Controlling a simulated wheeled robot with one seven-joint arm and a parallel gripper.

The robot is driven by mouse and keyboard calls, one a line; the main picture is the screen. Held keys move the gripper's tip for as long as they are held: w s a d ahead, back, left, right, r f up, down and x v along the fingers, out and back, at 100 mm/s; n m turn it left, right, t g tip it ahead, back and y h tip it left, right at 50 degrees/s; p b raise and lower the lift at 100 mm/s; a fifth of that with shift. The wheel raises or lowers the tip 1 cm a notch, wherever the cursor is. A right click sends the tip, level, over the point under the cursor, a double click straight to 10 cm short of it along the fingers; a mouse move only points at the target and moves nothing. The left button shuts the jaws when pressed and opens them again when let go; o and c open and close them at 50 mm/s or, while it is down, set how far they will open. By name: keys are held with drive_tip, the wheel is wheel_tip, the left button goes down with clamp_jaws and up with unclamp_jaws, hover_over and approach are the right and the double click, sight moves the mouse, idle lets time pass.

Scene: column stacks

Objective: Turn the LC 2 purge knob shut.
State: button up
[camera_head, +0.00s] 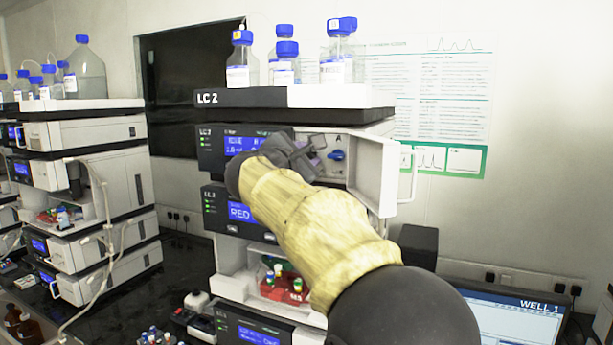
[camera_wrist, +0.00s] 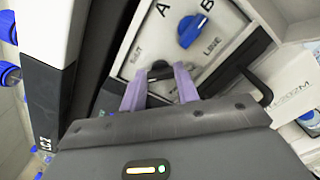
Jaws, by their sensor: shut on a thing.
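The LC 2 stack has its name on the top tray (camera_head: 245,97). Its upper module has an open white door (camera_head: 375,172) at the right, baring a panel with a blue knob (camera_head: 337,155) under the letter A. In the wrist view this blue knob (camera_wrist: 192,31) sits beyond my fingers, between A and B. My gripper (camera_head: 318,157) is at that panel, left of the blue knob. In the wrist view my gripper (camera_wrist: 160,76) has its purple fingers on both sides of a small black knob (camera_wrist: 160,70) and is shut on it. Most of the black knob is hidden.
Blue-capped bottles (camera_head: 286,62) stand on the top tray. A black handle (camera_wrist: 250,82) is close to the right of my fingers. Red trays of vials (camera_head: 285,287) are in the bay below. Another stack (camera_head: 85,180) stands at the left.

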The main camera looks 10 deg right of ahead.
drive_tip(key=m+b, duration=0.4)
drive_tip(key=shift+f+m, duration=0.3)
drive_tip(key=shift+f, duration=0.05)
drive_tip(key=m+b, duration=0.3)
drive_tip(key=m, duration=0.1)
drive_tip(key=shift+r, duration=0.1)
drive_tip(key=shift+d+m+b, duration=0.1)
drive_tip(key=shift+m+b, duration=0.2)
drive_tip(key=o, duration=1)
drive_tip(key=shift+r, duration=0.1)
drive_tip(key=b+v, duration=0.4)
drive_tip(key=v, duration=1.3)
drive_tip(key=shift+s+b, duration=0.2)
drive_tip(key=shift+b, duration=0.2)
